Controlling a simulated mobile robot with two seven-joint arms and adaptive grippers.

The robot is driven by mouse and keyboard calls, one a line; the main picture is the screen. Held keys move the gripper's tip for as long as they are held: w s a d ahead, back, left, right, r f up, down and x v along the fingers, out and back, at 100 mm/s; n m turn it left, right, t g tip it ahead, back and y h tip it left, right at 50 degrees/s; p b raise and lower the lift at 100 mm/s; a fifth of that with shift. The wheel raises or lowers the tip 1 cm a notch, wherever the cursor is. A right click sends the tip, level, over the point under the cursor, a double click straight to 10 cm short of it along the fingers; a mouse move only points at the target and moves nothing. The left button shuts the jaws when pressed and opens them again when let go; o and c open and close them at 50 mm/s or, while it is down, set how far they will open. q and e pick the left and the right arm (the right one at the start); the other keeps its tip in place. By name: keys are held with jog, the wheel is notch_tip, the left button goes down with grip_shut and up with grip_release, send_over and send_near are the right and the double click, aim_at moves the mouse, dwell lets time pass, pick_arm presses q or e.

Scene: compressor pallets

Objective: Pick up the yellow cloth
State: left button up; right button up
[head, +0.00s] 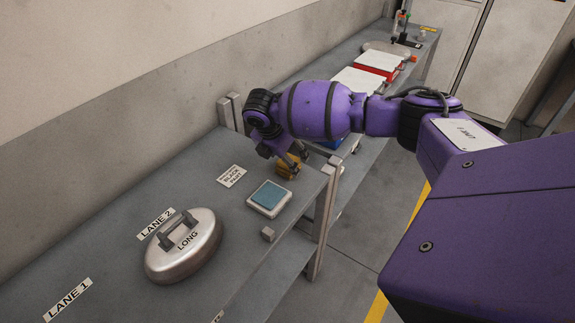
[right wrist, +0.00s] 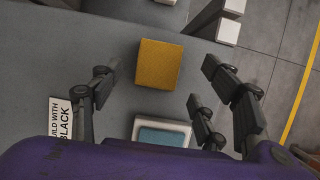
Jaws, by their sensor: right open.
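The yellow cloth (head: 288,170) is a small, block-shaped yellow piece on the grey bench, near the bench's front right corner. In the right wrist view the yellow cloth (right wrist: 159,65) lies between the spread fingers, with clear gaps on both sides. My right gripper (head: 291,156) is open and points down over the cloth, its fingers partly hiding it in the head view. The right gripper (right wrist: 160,72) is also open and empty in the right wrist view. My left gripper is not in view.
A white tray with a blue-grey pad (head: 268,197) lies close to the cloth. A metal lidded object (head: 184,247) marked "LONG" sits farther left. Posts (head: 327,200) stand at the bench's right edge.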

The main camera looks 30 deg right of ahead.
jog(key=x, duration=0.3)
jog(key=shift+d, duration=0.1)
jog(key=shift+c, duration=0.5)
jog(key=shift+w, duration=0.1)
jog(key=c, duration=1.1)
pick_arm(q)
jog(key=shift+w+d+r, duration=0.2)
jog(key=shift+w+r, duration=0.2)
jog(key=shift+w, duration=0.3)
pick_arm(e)
jog(key=shift+r, duration=0.1)
